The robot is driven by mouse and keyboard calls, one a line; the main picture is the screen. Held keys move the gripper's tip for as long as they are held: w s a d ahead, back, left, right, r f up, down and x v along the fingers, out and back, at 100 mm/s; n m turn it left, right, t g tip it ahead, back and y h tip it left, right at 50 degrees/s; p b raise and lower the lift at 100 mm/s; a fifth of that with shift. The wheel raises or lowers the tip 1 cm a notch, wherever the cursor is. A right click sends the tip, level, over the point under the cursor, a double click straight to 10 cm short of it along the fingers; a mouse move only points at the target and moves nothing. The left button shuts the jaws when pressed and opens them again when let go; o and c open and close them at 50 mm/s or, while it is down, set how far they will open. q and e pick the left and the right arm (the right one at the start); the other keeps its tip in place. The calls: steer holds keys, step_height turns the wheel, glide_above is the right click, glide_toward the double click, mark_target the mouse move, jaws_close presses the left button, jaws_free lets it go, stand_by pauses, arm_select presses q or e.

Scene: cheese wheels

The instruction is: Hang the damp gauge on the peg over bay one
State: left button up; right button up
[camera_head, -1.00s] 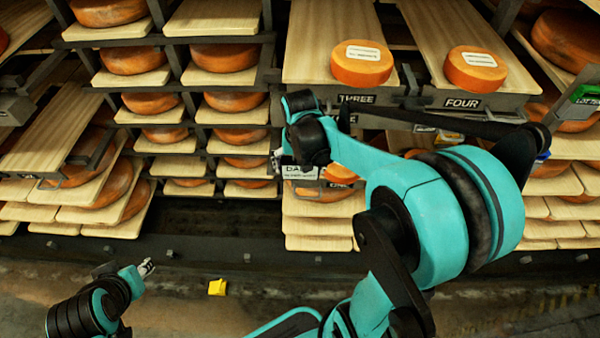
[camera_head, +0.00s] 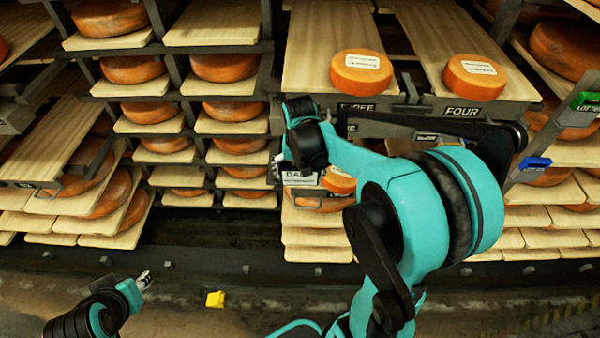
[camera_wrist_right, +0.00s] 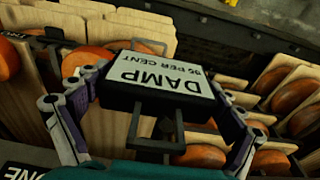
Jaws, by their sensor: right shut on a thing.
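The damp gauge is a dark box with a white face reading "DAMP" and "PER CENT", seen upside down in the right wrist view (camera_wrist_right: 160,74). A dark frame-like handle shows on its near side. My right gripper (camera_wrist_right: 158,92) is shut on the gauge, one finger on each side. In the head view the gauge's white label (camera_head: 300,179) shows in front of the lower shelves, beside my right gripper (camera_head: 284,168). A "ONE" sign (camera_wrist_right: 20,173) shows at the wrist view's lower left. I cannot make out the peg. My left gripper (camera_head: 144,280) is low at the left, too small to judge.
Shelves of orange cheese wheels (camera_head: 234,66) on boards fill the back. Boards over signs "THREE" (camera_head: 368,107) and "FOUR" (camera_head: 462,112) jut forward, each with a labelled cheese. A blue tag (camera_head: 534,163) is at right. A yellow object (camera_head: 215,299) lies on the floor.

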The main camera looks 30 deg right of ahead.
steer(key=o, duration=0.9)
steer(key=r, duration=0.8)
steer(key=s+r, duration=0.1)
steer(key=r, duration=0.3)
steer(key=shift+s+a, duration=0.1)
steer(key=shift+a, duration=0.3)
steer(key=s+a+f+n+t, duration=0.6)
steer(key=s+a, duration=0.4)
steer(key=s, duration=0.1)
steer(key=shift+a+y, duration=0.3)
steer(key=shift+y, duration=0.1)
steer(key=shift+f, duration=0.1)
